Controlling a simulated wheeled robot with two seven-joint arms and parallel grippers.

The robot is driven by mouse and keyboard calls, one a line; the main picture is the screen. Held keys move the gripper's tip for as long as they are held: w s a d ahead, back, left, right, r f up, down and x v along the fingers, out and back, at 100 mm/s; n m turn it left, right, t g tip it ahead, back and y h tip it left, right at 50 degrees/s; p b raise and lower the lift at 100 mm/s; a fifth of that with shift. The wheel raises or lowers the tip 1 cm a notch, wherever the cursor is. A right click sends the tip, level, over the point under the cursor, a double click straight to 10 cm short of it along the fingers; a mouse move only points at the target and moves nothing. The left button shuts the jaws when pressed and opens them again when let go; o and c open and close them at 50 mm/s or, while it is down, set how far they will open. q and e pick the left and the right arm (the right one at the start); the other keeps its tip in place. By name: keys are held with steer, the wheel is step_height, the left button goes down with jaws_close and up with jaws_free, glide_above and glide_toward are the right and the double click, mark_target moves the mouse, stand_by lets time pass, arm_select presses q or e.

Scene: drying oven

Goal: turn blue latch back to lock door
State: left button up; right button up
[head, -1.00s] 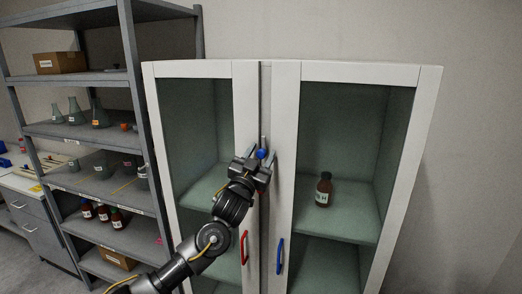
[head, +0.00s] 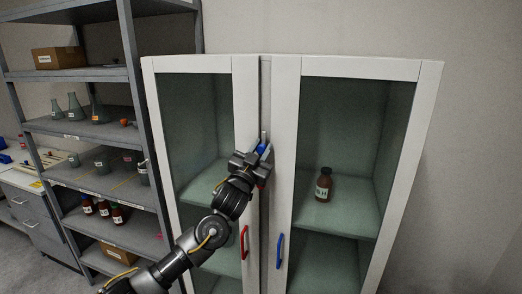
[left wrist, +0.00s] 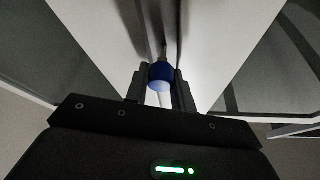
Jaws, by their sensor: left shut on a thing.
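The blue latch (head: 262,148) sits on the seam between the two doors of the white cabinet (head: 284,100). My left gripper (head: 261,152) is at the latch, with its jaws shut on it. In the left wrist view, the blue latch (left wrist: 161,75) shows as a round knob between the two fingers (left wrist: 161,88). A pale metal bar runs upward from the knob along the seam. Both doors look closed. My right gripper is in neither view.
A red handle (head: 244,242) and a blue handle (head: 280,251) are on the doors below my arm. A brown bottle (head: 323,185) stands inside behind the right glass. A grey shelf rack (head: 95,181) with flasks, bottles and boxes stands at the left.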

arm_select(q)
steer(key=m+g+h, duration=0.1)
steer(key=m, duration=0.2)
steer(key=m+g+h+b, duration=0.1)
steer(key=m, duration=0.2)
steer(key=m+g, duration=0.1)
steer(key=m, duration=0.2)
steer(key=m+g+h, duration=0.1)
steer(key=m, duration=0.1)
steer(key=shift+f+m+b, duration=0.1)
steer(key=shift+m+b, duration=0.3)
steer(key=m+g, duration=0.2)
steer(key=m, duration=0.2)
steer(key=shift+m+y+b, duration=0.3)
steer(key=shift+b, duration=0.1)
steer(key=shift+d+f+m+g+y+b, duration=0.1)
steer(key=shift+m+g+y+b, duration=0.4)
steer(key=shift+m, duration=1.2)
steer(key=o, duration=1)
